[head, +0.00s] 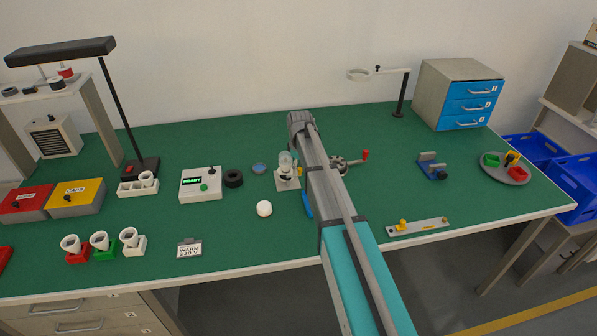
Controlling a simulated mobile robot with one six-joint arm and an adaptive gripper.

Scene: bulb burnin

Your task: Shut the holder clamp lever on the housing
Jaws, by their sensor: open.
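A small pale holder (288,183) stands on the green bench just left of my arm, with a clear glass-like housing (285,160) upright in it. A blue bar (307,206), perhaps the clamp lever, shows beside the holder at my arm's left edge. Part of it may be hidden by the arm, and I cannot tell how far it is swung. My arm reaches across the bench from the front, its far joint beyond the holder. No gripper fingers can be made out.
A control box with a lit green display (200,184), a black ring (233,178) and a white ball (264,208) are left of the holder. A fixture with a red-knobbed crank (345,162) is close right of my arm. The bench's front middle is mostly clear.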

